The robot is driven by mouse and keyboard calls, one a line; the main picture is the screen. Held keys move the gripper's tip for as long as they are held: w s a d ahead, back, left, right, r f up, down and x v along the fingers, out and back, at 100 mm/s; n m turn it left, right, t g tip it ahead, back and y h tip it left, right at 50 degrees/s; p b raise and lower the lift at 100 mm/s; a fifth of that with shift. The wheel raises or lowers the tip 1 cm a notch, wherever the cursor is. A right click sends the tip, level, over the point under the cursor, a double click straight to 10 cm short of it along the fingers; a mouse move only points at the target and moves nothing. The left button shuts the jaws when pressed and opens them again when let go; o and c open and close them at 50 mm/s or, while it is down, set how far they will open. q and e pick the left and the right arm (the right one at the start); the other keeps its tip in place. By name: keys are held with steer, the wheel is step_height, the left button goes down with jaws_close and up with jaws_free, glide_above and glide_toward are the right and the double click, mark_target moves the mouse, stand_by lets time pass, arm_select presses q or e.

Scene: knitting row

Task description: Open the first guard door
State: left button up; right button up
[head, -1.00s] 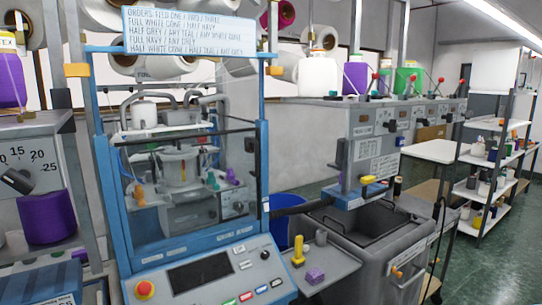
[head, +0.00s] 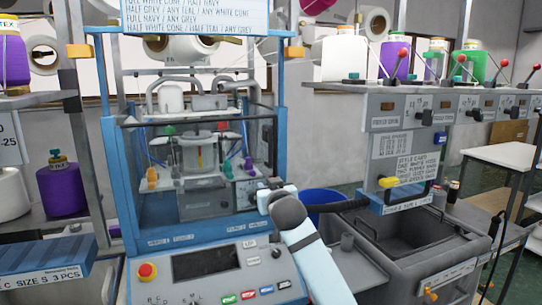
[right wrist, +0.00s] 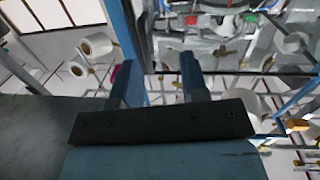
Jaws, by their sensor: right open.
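The first knitting machine has a blue frame, and its guard door (head: 205,207) is a clear panel with a dark top rail across the front. It looks shut, though the clear panel is hard to make out. My right gripper (head: 265,190) is at the door's lower right, close to the right blue post; contact cannot be told. In the right wrist view its two fingers (right wrist: 158,72) are apart with nothing held between them. A blue upright of the machine (right wrist: 136,25) shows beyond the left finger. My left gripper is not in view.
A control panel (head: 205,265) with a red stop button (head: 147,271) lies below the door. A blue bin (head: 322,203) and a grey tub (head: 410,240) stand to the right. Yarn cones line the shelf above. A side shelf (head: 352,268) sits beside my right arm.

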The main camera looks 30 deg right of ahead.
steer(key=m+h, duration=0.2)
glide_toward(271, 147)
steer(key=v, duration=0.3)
steer(key=p+x, duration=0.3)
steer(key=x, duration=1)
steer(key=shift+w+d, duration=0.15)
steer(key=shift+w, duration=0.2)
jaws_close()
